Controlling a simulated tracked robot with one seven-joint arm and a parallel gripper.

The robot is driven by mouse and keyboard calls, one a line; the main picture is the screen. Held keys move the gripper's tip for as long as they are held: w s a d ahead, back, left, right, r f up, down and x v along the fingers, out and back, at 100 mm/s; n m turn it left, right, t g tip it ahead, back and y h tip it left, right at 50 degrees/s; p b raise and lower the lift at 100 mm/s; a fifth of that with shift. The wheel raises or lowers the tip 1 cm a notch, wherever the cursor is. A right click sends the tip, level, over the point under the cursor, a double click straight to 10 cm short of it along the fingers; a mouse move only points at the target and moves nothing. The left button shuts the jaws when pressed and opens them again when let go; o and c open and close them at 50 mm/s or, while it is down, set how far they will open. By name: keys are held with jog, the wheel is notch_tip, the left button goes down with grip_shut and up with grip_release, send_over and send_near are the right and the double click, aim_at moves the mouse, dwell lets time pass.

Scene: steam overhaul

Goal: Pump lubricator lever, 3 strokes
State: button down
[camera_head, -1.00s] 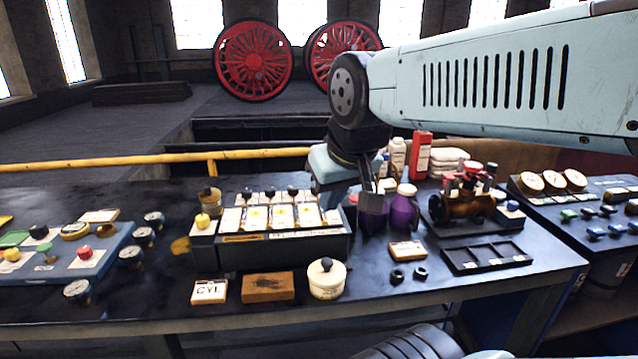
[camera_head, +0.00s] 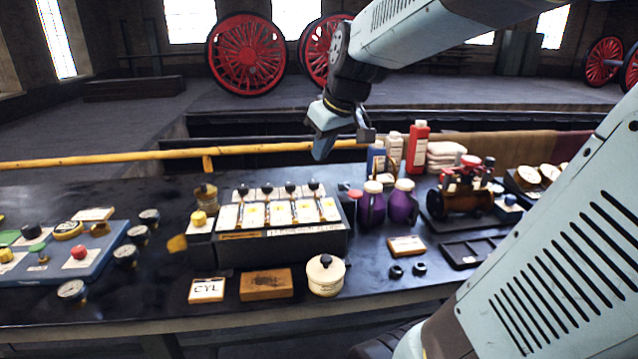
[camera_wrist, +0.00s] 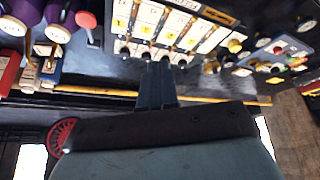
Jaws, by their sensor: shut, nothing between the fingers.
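The lubricator (camera_head: 283,250) is a dark box on the bench with several white-and-yellow labelled sight panels and a row of black knobs along its back. A red-knobbed lever (camera_head: 355,193) stands at its right end; it also shows in the wrist view as a red knob on a thin stem (camera_wrist: 86,20). My gripper (camera_head: 366,135) is raised above and behind the lubricator, apart from the lever. In the wrist view its fingers (camera_wrist: 159,68) are together and empty, in front of the black-knob row. The lever's base is partly hidden in the head view.
Purple jugs (camera_head: 403,206) stand right of the lever, with a red bottle (camera_head: 417,147) and white bottles behind. A valve assembly (camera_head: 462,190) is further right. A lidded cream pot (camera_head: 326,275) and wooden block (camera_head: 266,284) lie in front. A yellow rail (camera_head: 120,161) runs behind the bench.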

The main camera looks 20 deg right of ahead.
jog(key=w+d+f+n, duration=0.2)
jog(key=w+d+f, duration=0.1)
jog(key=w+d, duration=0.5)
jog(key=w+d+f+n, duration=0.2)
jog(key=w+d+f, duration=0.2)
jog(key=w+d, duration=0.5)
jog(key=w, duration=0.4)
jog(key=shift+w+f+n+t+h, duration=0.25)
jog(key=shift+w+n+t+h, duration=0.05)
jog(key=shift+w+n+h, duration=0.1)
jog(key=shift+s, duration=0.1)
jog(key=shift+s+a+f, duration=0.1)
jog(key=shift+s+f, duration=0.3)
jog(key=shift+f, duration=1)
jog(key=shift+s+a+f, duration=0.1)
jog(key=shift+s+f, duration=0.3)
jog(key=shift+f, duration=1)
jog(key=shift+s+a+f, duration=0.1)
jog(key=shift+s+f, duration=0.3)
jog(key=shift+f, duration=1)
